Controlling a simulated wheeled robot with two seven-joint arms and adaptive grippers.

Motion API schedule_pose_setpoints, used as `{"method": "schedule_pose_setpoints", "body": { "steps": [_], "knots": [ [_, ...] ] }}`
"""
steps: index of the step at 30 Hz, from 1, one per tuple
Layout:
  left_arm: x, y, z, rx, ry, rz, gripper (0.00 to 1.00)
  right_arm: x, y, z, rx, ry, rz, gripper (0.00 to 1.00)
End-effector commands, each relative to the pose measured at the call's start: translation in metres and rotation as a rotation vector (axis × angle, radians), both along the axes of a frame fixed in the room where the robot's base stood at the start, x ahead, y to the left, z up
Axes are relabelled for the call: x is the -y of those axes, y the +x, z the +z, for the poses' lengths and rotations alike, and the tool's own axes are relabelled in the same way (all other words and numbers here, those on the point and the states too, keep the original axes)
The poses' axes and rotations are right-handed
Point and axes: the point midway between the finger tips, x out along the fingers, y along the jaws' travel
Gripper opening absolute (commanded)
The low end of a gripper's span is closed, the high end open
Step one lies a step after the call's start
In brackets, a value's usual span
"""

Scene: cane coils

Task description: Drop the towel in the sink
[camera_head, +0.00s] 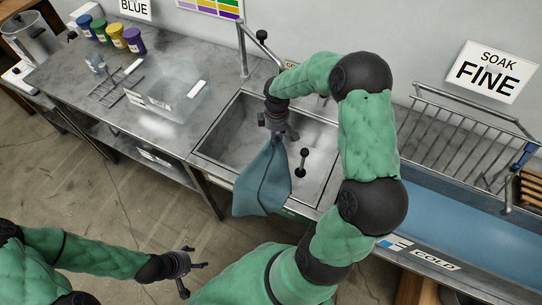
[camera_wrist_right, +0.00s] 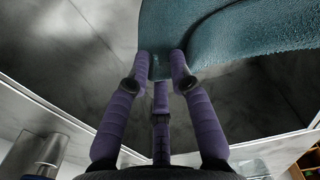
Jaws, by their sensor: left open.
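A blue-teal towel (camera_head: 262,182) hangs from my right gripper (camera_head: 275,132) in the head view, over the front part of the sink (camera_head: 318,142). Its lower end hangs at the sink's front edge; I cannot tell whether it touches the rim. In the right wrist view the towel (camera_wrist_right: 230,32) is pinched between the purple fingers of my right gripper (camera_wrist_right: 160,65). My left gripper (camera_head: 186,270) is open and empty, low over the floor at the lower left, well away from the sink.
A clear bin (camera_head: 168,95) and a wire rack (camera_head: 105,92) stand on the steel counter left of the sink. Several coloured-lid jars (camera_head: 115,35) line the back. A faucet (camera_head: 258,42) rises behind the sink. A metal rack (camera_head: 460,140) and blue trough (camera_head: 460,225) lie right.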

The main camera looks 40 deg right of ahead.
Motion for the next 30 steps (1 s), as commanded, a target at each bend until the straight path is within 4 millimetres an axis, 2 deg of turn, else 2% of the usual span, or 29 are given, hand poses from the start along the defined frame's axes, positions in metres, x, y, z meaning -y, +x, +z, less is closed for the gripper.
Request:
{"method": "schedule_pose_setpoints", "body": {
  "steps": [7,8,9,11,18,20,21,22,30],
  "knots": [
    [0.0000,0.0000,0.0000,0.000,0.000,0.000,0.68,-0.0001,-0.0001,-0.0001,0.000,0.000,0.000,0.36],
    [0.0000,0.0000,0.0000,0.000,0.000,0.000,0.68,-0.0001,-0.0001,-0.0001,0.000,0.000,0.000,0.39],
    [0.0000,0.0000,0.0000,0.000,0.000,0.000,0.68,-0.0001,-0.0001,-0.0001,0.000,0.000,0.000,0.50],
    [0.0000,0.0000,-0.0001,0.000,0.000,0.000,0.68,-0.0002,-0.0001,-0.0001,0.000,0.000,0.000,0.66],
    [0.0000,0.0000,-0.0001,0.000,0.000,0.000,0.68,-0.0002,-0.0001,-0.0002,0.000,0.000,0.000,0.66],
    [0.0000,0.0000,-0.0001,0.000,0.000,0.000,0.68,-0.0002,-0.0001,-0.0002,0.000,0.000,0.000,0.80],
    [0.0000,0.0000,-0.0001,0.000,0.000,0.000,0.68,-0.0002,-0.0001,-0.0002,0.000,0.000,0.000,0.91],
    [0.0000,0.0000,-0.0001,0.000,0.000,0.000,0.68,-0.0002,-0.0001,-0.0002,0.000,0.000,0.000,0.94],
    [0.0000,0.0000,-0.0001,0.000,0.000,0.000,0.68,-0.0002,-0.0001,-0.0002,0.000,0.000,0.000,0.94]
  ]
}}
